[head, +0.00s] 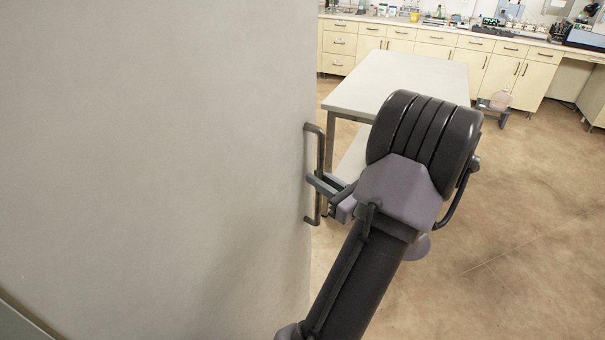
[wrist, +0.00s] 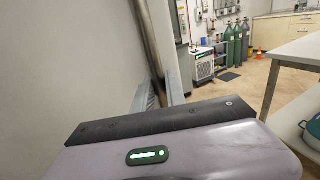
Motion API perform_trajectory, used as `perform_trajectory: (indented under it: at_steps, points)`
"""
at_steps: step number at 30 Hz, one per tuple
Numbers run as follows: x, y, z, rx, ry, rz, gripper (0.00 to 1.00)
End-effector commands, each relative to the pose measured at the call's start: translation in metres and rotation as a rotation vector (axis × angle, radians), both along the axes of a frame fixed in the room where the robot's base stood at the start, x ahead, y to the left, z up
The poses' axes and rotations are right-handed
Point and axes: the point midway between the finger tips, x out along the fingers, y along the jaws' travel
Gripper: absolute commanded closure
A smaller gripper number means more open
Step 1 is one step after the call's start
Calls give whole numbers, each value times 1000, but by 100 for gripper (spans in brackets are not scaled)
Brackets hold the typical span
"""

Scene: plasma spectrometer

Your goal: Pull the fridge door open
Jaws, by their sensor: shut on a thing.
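The fridge door (head: 160,150) is a large pale grey panel filling the left of the head view; it also fills the left of the wrist view (wrist: 70,60). Its handle (head: 319,150) is a dark vertical bar near the door's right edge. In the wrist view the handle (wrist: 148,35) rises from between my fingers. My gripper (head: 318,186) is shut on the handle at about its middle height, reaching in from the right. The fingers partly hide the gripped part of the bar. I cannot tell how far the door stands from its frame.
A pale table (head: 395,80) with a lower shelf stands behind and right of the handle. Cream cabinets (head: 440,50) with a cluttered counter line the back. Green gas cylinders (wrist: 236,42) and an orange cone (wrist: 259,54) show farther off. Brown floor at right is mostly clear.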

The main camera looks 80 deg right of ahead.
Motion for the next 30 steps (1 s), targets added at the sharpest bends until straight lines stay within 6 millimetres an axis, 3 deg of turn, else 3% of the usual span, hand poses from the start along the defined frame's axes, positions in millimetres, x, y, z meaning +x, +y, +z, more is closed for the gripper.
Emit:
perform_trajectory:
  at_steps: [9, 25, 26, 27, 29, 30]
  points:
    - [-25, 11, 0, 0, 0, -53, 100]
    - [-29, 14, 0, 0, 0, -62, 100]
    - [-29, 14, 0, 0, 0, -62, 80]
    - [-29, 14, 0, 0, 0, -62, 72]
    - [-29, 14, 0, 0, 0, -62, 62]
    - [-29, 14, 0, 0, 0, -62, 62]
